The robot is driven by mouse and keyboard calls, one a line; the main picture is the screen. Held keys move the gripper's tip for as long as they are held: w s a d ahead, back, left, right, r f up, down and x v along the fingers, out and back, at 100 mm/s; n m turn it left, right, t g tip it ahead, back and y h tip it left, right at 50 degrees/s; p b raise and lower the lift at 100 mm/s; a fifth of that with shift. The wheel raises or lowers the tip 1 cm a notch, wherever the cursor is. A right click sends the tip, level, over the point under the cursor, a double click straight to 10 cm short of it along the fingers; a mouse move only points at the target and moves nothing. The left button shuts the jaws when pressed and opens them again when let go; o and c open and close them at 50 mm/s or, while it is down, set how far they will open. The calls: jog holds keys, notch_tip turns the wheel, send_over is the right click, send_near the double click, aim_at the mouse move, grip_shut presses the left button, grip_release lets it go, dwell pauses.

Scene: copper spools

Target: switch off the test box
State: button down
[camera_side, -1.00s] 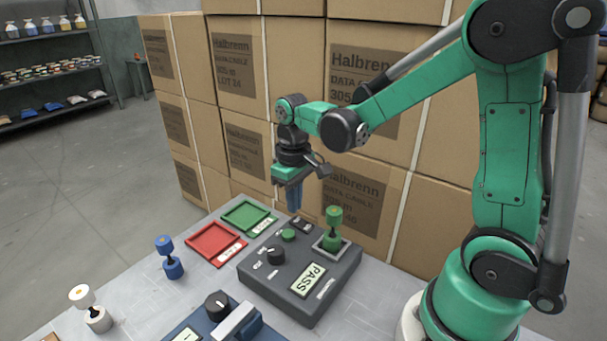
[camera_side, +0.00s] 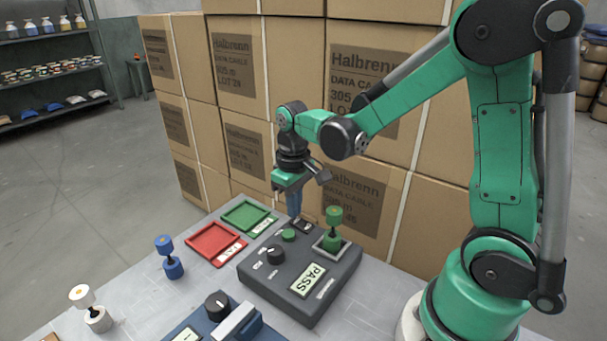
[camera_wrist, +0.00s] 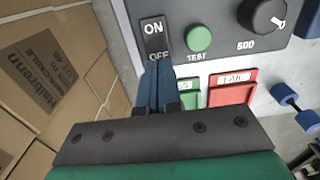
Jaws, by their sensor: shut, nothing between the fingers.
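The dark grey test box (camera_side: 315,283) sits on the table and its display reads PASS. Its ON/OFF rocker switch (camera_wrist: 154,35) is black and lies beside the green TEST button (camera_wrist: 198,39); the button also shows in the side view (camera_side: 288,235). A green spool (camera_side: 334,229) stands upright in the box's socket. My gripper (camera_side: 294,205) points down at the far end of the box. In the wrist view its blue fingers (camera_wrist: 157,82) are closed together, with the tips over the OFF end of the switch. I cannot tell whether they touch it.
A green tray (camera_side: 268,220) and a red tray (camera_side: 232,252) lie left of the box. A blue spool (camera_side: 170,260) and a white spool (camera_side: 90,305) stand further left. A blue device (camera_side: 245,318) is at the front. Stacked cartons (camera_side: 235,130) rise close behind my gripper.

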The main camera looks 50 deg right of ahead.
aim_at(295, 223)
jog(key=shift+f, duration=0.6)
dwell(0.3)
jog(key=shift+r, duration=3.55)
jog(key=shift+s+a+r+t, duration=0.25)
jog(key=shift+s+a+t, duration=0.05)
jog(key=shift+a, duration=0.05)
jog(key=s+a+r+t, duration=0.1)
jog(key=s+a+t, duration=0.3)
jog(key=t, duration=0.2)
jog(key=shift+a+r, duration=0.25)
jog(key=shift+a, duration=0.05)
